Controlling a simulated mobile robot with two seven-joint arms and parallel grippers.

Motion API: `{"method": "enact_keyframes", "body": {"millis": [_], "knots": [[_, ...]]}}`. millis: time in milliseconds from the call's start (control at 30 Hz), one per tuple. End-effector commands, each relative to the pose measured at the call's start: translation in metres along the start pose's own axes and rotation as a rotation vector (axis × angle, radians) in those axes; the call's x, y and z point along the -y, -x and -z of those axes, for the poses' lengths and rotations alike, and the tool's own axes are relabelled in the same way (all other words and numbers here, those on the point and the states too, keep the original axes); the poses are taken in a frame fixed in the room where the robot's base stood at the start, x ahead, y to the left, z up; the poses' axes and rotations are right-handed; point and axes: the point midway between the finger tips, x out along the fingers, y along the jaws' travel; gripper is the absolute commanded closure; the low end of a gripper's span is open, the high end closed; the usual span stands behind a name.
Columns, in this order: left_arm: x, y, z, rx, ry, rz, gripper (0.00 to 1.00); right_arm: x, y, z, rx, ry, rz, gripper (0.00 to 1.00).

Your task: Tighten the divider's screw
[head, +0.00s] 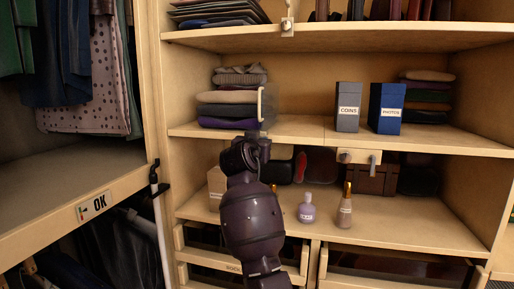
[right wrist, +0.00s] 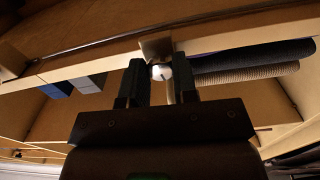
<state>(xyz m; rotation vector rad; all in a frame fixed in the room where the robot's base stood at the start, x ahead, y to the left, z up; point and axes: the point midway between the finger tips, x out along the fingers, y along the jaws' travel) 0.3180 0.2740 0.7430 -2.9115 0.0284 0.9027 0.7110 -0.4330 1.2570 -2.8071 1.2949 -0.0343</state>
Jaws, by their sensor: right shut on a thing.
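The divider (head: 261,104) is a pale upright piece at the front edge of the middle shelf, beside the folded clothes. My right gripper (head: 258,139) reaches up to the shelf edge just below it. In the right wrist view, which looks turned over, my right gripper (right wrist: 160,80) has its two dark fingers on either side of the divider's screw (right wrist: 162,72), a small pale round head. It is shut on this screw. A pale bracket (right wrist: 156,47) sits at the shelf edge beside the screw. In the head view my gripper hides the screw. My left gripper is not in view.
Folded clothes (head: 228,97) lie left of the divider. A grey COINS box (head: 348,107) and a blue PHOTOS box (head: 386,108) stand to the right. Bottles (head: 307,208) stand on the shelf below, right of my arm.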

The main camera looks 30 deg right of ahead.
Motion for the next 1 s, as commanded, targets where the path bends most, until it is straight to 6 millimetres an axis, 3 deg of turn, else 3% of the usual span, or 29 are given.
{"method": "enact_keyframes", "body": {"millis": [400,900,933,1000], "knots": [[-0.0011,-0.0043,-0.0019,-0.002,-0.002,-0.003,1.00,0.0012,0.0005,-0.0008,0.001,-0.168,0.001,0.97],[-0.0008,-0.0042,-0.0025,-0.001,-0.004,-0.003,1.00,0.0009,0.0005,0.0007,-0.001,-0.187,0.002,0.97],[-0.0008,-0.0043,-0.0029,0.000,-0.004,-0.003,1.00,0.0009,0.0005,0.0007,-0.001,-0.187,0.002,0.72],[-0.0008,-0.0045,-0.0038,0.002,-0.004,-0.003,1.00,0.0008,0.0005,0.0007,-0.001,-0.187,0.002,0.61]]}}
